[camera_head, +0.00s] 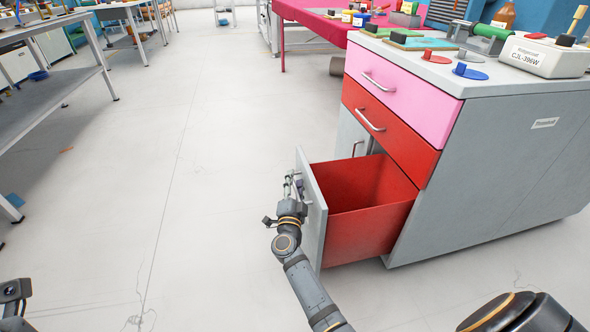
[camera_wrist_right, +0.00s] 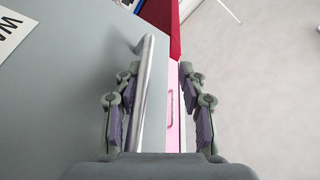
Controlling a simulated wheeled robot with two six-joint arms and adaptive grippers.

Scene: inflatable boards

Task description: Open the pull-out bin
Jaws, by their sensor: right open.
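The pull-out bin (camera_head: 368,215) is a red box behind a grey front panel (camera_head: 312,215), at the lower part of the grey cabinet. It stands well out of the cabinet, and its red inside shows from above. My right gripper (camera_head: 292,182) is at the outer face of the front panel. In the right wrist view my right gripper (camera_wrist_right: 158,95) is open, with the silver bar handle (camera_wrist_right: 145,90) between its fingers, nearer the left one. The fingers are not closed on it. My left gripper does not show clearly; only part of my left arm is at the lower left edge.
Above the bin are a red drawer (camera_head: 385,128) and a pink drawer (camera_head: 400,85), both shut. The cabinet top (camera_head: 480,75) holds discs, a green roller and a white device (camera_head: 545,57). A metal table (camera_head: 50,85) stands at the left. The floor (camera_head: 190,180) between is mostly clear.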

